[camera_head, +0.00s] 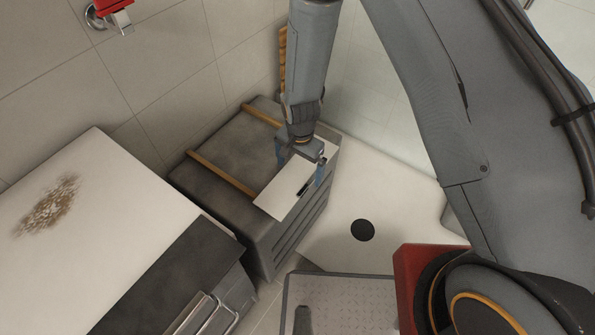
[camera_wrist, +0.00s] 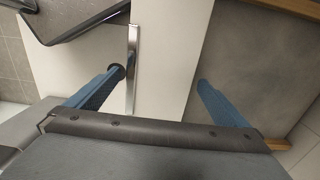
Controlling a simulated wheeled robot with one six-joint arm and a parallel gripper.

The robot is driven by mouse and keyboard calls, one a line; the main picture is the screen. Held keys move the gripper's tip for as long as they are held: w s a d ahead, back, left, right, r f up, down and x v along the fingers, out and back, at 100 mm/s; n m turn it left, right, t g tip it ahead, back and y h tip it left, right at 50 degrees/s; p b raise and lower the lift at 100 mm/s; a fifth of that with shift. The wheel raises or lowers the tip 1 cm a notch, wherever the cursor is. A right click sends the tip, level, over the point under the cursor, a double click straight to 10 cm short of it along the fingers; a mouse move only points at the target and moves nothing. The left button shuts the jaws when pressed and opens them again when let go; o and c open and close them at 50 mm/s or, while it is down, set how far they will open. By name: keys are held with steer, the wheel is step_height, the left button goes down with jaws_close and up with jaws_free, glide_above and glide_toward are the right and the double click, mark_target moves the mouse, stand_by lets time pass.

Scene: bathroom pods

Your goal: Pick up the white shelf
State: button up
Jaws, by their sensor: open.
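The white shelf (camera_head: 278,200) is a flat, pale board lying on top of a grey crate (camera_head: 222,150). It also fills the middle of the wrist view (camera_wrist: 168,60), with a shiny metal strip (camera_wrist: 132,65) along its left side there. My gripper (camera_head: 299,166) is open above the shelf, with its blue fingers pointing down. In the wrist view, the fingers of my gripper (camera_wrist: 160,78) stand on either side of the shelf's width. I cannot tell whether either finger touches it. The gripper hides part of the shelf in the head view.
Wooden slats (camera_head: 222,173) lie across the crate top. A white shower floor with a dark round drain (camera_head: 362,230) is right of the crate. A white surface with a brown stain (camera_head: 48,205) stands at the left. Tiled walls close in behind.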

steer(key=c, duration=1.2)
steer(key=shift+r, duration=0.1)
